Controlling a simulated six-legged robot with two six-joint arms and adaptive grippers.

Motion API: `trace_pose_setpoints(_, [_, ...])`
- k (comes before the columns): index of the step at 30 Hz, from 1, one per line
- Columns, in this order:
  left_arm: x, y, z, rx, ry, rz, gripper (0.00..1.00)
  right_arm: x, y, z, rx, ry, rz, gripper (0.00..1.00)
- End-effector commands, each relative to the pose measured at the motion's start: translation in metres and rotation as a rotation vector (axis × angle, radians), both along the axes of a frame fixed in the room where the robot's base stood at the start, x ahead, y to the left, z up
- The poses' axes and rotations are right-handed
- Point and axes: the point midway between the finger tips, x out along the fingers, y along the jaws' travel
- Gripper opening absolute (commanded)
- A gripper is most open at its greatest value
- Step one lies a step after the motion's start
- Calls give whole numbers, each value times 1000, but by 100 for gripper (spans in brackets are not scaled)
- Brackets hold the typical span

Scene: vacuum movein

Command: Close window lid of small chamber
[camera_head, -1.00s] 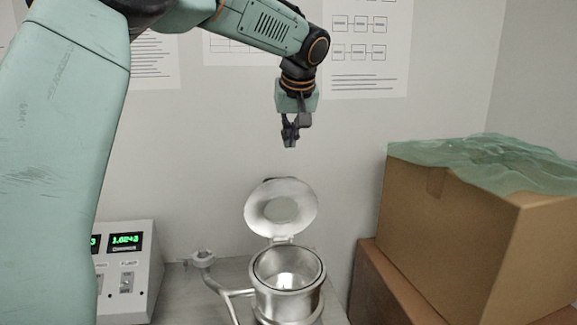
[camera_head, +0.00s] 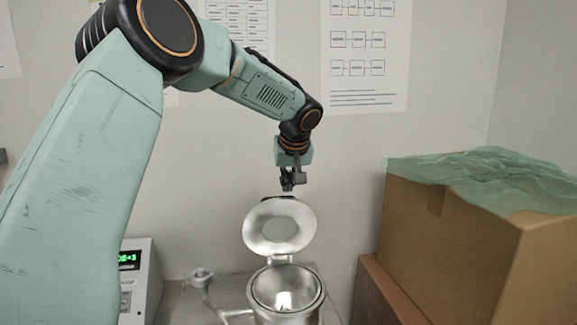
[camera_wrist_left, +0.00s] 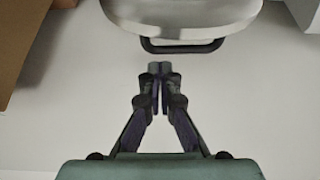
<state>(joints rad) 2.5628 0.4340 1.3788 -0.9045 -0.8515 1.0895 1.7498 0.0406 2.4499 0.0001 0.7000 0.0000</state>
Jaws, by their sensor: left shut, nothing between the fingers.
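The small chamber (camera_head: 288,297) is a round silver metal vessel at the lower middle of the head view, its mouth open. Its window lid (camera_head: 258,240), a silver disc with a round pane in the middle, stands raised on the hinge behind the mouth. In the left wrist view the lid (camera_wrist_left: 185,12) shows at the top, with a dark handle bar (camera_wrist_left: 182,46) along its edge. My left gripper (camera_head: 292,187) is shut and empty, just above the lid's upper edge. In the wrist view its fingertips (camera_wrist_left: 160,68) are close to the handle, apart from it. My right gripper is not in view.
A cardboard box (camera_head: 460,235) with green plastic film (camera_head: 490,168) on top stands at the right. A white control box (camera_head: 140,280) with a green display is at the lower left. A metal pipe (camera_head: 203,285) runs beside the chamber. The wall (camera_head: 345,160) behind carries paper sheets.

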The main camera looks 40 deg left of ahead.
Motion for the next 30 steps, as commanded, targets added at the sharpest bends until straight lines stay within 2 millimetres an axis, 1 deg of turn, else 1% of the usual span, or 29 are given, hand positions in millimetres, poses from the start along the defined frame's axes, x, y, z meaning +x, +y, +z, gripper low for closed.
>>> trace_pose_setpoints(3, [-8, -11, 0, 1, -2, -3, 0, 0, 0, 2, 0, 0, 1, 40])
trace_pose_setpoints(9, [-15, -20, -3, 1, -2, -2, 0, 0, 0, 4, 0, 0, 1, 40])
trace_pose_setpoints(23, [-17, -23, -4, 1, -3, -1, 0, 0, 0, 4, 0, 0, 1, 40])
trace_pose_setpoints(30, [-13, -25, -6, 13, -12, -2, 0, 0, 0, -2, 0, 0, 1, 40])
